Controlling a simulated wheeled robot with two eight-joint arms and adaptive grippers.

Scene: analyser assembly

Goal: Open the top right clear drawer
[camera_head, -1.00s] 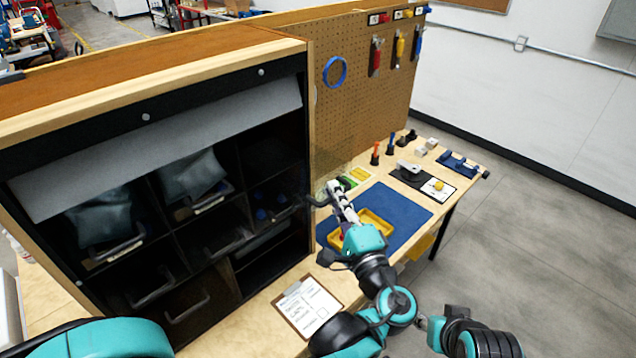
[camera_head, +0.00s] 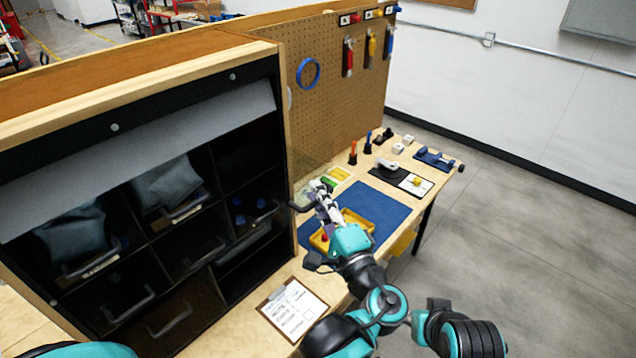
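The black cabinet (camera_head: 114,127) on the left holds rows of clear drawers with handles. The top right clear drawer (camera_head: 240,212) has small blue items inside and looks shut.
A clipboard (camera_head: 292,309) lies at the table's front. A pegboard (camera_head: 340,100) with tools stands behind. Open floor (camera_head: 520,220) is on the right.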

